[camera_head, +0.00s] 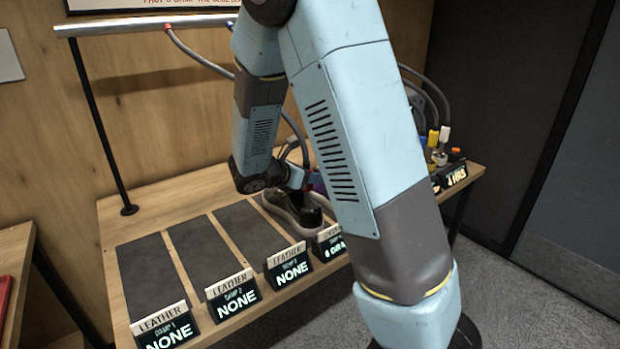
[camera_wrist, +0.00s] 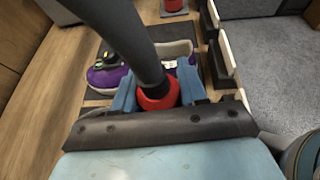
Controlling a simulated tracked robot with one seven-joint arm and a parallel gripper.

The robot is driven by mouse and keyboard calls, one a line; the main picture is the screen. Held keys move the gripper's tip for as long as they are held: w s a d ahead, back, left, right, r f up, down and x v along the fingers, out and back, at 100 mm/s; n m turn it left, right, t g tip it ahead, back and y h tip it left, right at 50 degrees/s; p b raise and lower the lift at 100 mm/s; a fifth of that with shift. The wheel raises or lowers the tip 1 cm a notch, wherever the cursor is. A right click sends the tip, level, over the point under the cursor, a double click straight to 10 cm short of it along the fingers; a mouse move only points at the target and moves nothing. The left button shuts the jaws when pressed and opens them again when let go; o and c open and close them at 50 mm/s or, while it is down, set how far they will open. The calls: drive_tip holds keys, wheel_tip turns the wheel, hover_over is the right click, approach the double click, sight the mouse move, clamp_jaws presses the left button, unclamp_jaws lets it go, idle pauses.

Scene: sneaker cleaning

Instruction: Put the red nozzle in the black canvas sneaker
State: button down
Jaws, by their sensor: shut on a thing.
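The red nozzle (camera_wrist: 158,97) is at the end of a thick dark hose. My gripper (camera_wrist: 157,88) is shut on it, with one pale blue finger on each side. In the head view a dark sneaker with a pale sole (camera_head: 275,206) lies on the bench just below my gripper, partly hidden by my arm. In the wrist view a pale shoe edge (camera_wrist: 178,48) shows just beyond the nozzle, behind the hose. I cannot tell whether the nozzle is inside the shoe or above it. My gripper's fingertips are hard to make out in the head view.
A purple shoe (camera_wrist: 108,78) lies beside the nozzle. The bench has several dark mats (camera_head: 205,250), with three empty at the left, and sign cards (camera_head: 232,297) along its front edge. Bottles or brushes (camera_head: 438,142) stand at the right end. A metal rail (camera_head: 140,24) runs above.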

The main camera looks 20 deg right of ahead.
drive_tip(key=shift+f, duration=0.45)
drive_tip(key=c, duration=0.6)
unclamp_jaws()
